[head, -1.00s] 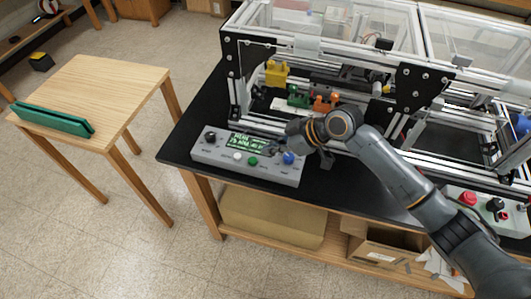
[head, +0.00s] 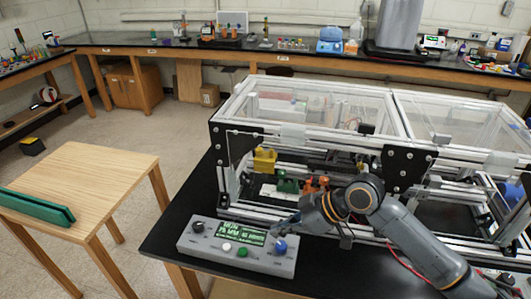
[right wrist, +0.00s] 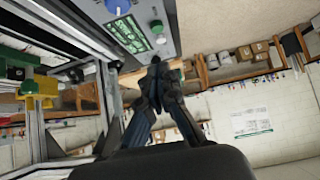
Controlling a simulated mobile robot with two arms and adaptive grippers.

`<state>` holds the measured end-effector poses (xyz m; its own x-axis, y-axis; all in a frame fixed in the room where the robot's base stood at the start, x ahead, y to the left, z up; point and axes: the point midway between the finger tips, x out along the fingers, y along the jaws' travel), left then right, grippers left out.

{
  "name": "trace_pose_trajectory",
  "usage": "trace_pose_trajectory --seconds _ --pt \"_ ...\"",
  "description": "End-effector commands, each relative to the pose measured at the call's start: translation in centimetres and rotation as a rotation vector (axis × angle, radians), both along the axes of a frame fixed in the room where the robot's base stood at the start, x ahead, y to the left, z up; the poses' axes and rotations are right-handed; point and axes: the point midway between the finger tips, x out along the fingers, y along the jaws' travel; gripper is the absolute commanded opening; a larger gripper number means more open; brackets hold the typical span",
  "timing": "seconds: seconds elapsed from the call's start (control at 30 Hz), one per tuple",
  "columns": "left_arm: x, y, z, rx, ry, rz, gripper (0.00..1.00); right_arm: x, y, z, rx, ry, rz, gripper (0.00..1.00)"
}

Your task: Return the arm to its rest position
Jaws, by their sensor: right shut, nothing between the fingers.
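My right arm reaches in from the lower right in the head view, in front of the extrusion frame (head: 296,207). My right gripper (head: 279,229) is above the back edge of the grey control box (head: 205,242), close to the blue knob (head: 280,246). In the right wrist view the gripper (right wrist: 157,76) is shut and empty, its fingers together. The control box (right wrist: 155,15) with its green display and blue knob (right wrist: 117,6) shows beyond the fingertips. I cannot tell whether the fingertips touch the box. My left gripper is not in view.
The extrusion frame with clear panels stands on the black bench (head: 160,245), close behind my right arm. Yellow (head: 264,160), green and orange parts sit inside it.

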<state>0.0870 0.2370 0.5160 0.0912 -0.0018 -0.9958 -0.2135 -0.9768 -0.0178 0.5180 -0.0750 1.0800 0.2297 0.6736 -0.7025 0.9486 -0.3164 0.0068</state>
Motion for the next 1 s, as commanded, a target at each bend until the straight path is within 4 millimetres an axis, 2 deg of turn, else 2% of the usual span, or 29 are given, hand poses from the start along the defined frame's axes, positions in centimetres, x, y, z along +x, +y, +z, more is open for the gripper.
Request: trace_pose_trajectory --seconds 0.17,0.33,0.47,0.7,1.0 --pt "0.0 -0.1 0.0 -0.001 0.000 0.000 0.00 -1.5 0.6 -1.6 -0.006 0.019 -0.015 0.00" --pt "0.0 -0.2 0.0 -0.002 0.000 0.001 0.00 -5.7 1.5 -5.7 -0.034 0.070 -0.115 0.00" --pt "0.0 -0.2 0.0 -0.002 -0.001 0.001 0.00 -9.3 0.7 -8.6 -0.064 0.122 -0.268 0.00" --pt "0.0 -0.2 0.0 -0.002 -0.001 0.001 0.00 -15.5 -4.1 -12.1 -0.155 0.232 -0.616 0.00" --pt "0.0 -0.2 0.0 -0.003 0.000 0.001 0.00 -21.7 -10.0 -13.8 -0.277 0.329 -0.925 0.00"
